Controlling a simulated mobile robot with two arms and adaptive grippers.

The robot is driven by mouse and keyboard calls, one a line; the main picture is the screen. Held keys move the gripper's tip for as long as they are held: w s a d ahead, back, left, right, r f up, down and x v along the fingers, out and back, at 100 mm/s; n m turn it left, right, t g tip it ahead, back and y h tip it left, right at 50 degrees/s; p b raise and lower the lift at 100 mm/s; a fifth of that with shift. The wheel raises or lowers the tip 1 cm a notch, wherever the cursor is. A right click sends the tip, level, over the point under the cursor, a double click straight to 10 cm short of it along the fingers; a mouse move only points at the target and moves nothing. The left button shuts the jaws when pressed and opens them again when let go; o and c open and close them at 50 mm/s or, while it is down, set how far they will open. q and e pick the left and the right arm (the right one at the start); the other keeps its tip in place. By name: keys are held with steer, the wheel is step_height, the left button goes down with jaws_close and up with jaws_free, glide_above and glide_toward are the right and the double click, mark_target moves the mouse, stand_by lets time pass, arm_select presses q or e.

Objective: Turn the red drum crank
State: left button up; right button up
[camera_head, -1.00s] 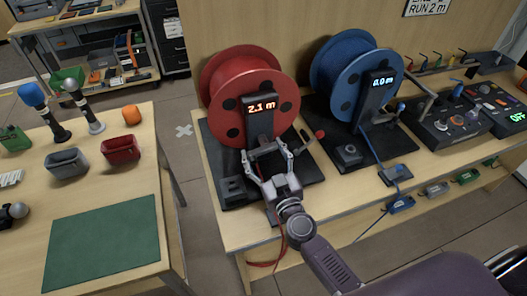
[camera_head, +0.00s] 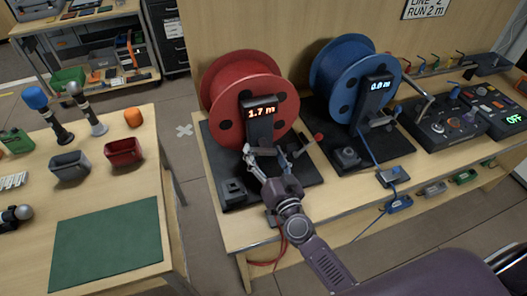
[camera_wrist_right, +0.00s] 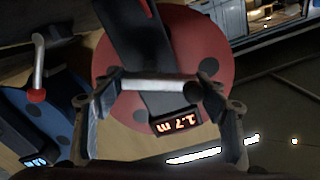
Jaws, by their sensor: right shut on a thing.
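The red drum (camera_head: 252,95) stands on a black base on the bench, its front display (camera_head: 262,113) reading 1.7 m. My right gripper (camera_head: 266,154) is shut on the drum's crank, low in front of the display. In the right wrist view the crank's pale bar (camera_wrist_right: 150,85) runs across between the two fingers, with a dark end at the right. The red drum (camera_wrist_right: 165,45) and the upside-down display (camera_wrist_right: 175,122) show behind it. In the head view the fingers hide much of the crank. My left gripper is out of view.
A red-knobbed lever (camera_head: 318,138) stands close right of my gripper. The blue drum (camera_head: 344,75), reading 0.0 m, is right beside the red one. A small dark box (camera_head: 233,190) sits at the base's front left. The table with green mat (camera_head: 105,245) is left, across a gap.

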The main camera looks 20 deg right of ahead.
steer(key=m, duration=0.3)
steer(key=shift+d+r+m, duration=0.15)
steer(key=shift+r+m, duration=0.05)
steer(key=shift+m, duration=0.2)
steer(key=m, duration=0.3)
steer(key=shift+d+m, duration=0.2)
steer(key=shift+m, duration=0.1)
steer(key=m, duration=0.3)
steer(key=shift+d+r+m, duration=0.1)
steer(key=shift+d+m, duration=0.15)
steer(key=shift+m, duration=0.15)
steer(key=m, duration=0.3)
steer(key=m+b, duration=0.1)
steer(key=shift+d, duration=0.25)
steer(key=m, duration=0.5)
steer(key=shift+d+f+b, duration=0.25)
steer(key=shift+b, duration=0.15)
steer(key=m, duration=0.3)
steer(key=shift+d+f+m+b, duration=0.15)
steer(key=shift+m+b, duration=0.15)
steer(key=m, duration=0.3)
steer(key=shift+f+m, duration=0.2)
steer(key=shift+m, duration=0.1)
steer(key=shift+f+m, duration=0.2)
steer(key=shift+m, duration=1.5)
